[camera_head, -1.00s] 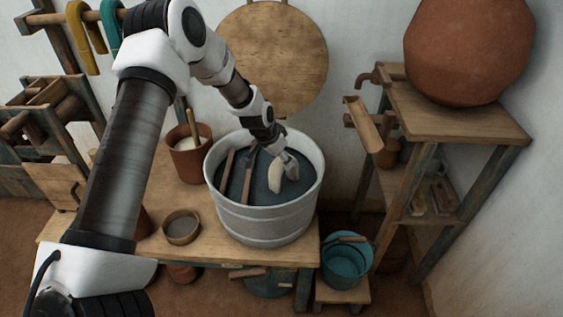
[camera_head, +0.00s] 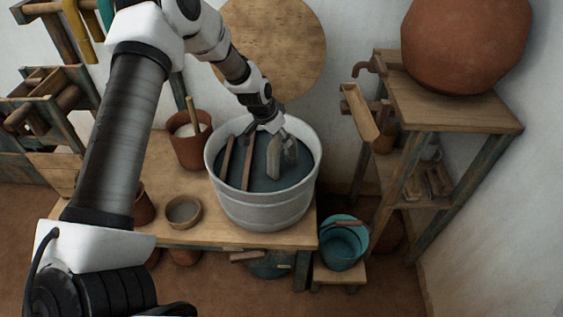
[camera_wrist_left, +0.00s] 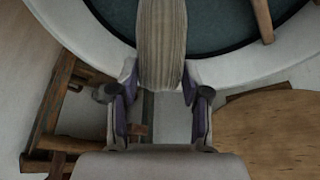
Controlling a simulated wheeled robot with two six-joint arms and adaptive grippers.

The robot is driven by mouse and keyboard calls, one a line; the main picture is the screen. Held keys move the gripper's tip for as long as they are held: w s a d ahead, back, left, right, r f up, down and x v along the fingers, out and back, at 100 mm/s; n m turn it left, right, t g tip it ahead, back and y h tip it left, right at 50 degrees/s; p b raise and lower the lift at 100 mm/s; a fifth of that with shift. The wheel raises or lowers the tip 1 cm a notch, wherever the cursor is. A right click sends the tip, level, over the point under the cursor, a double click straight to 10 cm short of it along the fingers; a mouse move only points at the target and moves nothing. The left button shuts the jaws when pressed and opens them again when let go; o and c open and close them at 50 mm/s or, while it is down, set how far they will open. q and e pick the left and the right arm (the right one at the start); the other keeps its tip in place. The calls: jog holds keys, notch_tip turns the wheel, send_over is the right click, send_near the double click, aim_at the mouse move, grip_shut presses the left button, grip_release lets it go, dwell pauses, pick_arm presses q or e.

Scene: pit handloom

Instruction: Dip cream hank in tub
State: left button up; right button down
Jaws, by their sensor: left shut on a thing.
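The hank (camera_head: 274,160) hangs inside the round whitish tub (camera_head: 265,213), above or in its dark blue-grey liquid. It looks greyish beige in the head view. In the left wrist view the hank (camera_wrist_left: 161,42) is a striped bundle running up from between the fingers, over the dark liquid. My left gripper (camera_head: 279,142) reaches down into the tub from the back and is shut on the hank's upper end. Its two fingers (camera_wrist_left: 160,97) stand on either side of the hank in the wrist view. Whether the lower end touches the liquid is hard to tell. My right gripper is not in view.
Two wooden sticks (camera_head: 249,164) lie across the tub's left part. A terracotta pot (camera_head: 190,152) and a small bowl (camera_head: 184,211) stand left of the tub on the wooden table (camera_head: 230,239). A teal bucket (camera_head: 343,243) and a shelf stand (camera_head: 455,110) are at the right.

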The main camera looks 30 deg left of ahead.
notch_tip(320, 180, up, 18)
jog(key=p, duration=1.6)
jog(key=shift+p, duration=0.35)
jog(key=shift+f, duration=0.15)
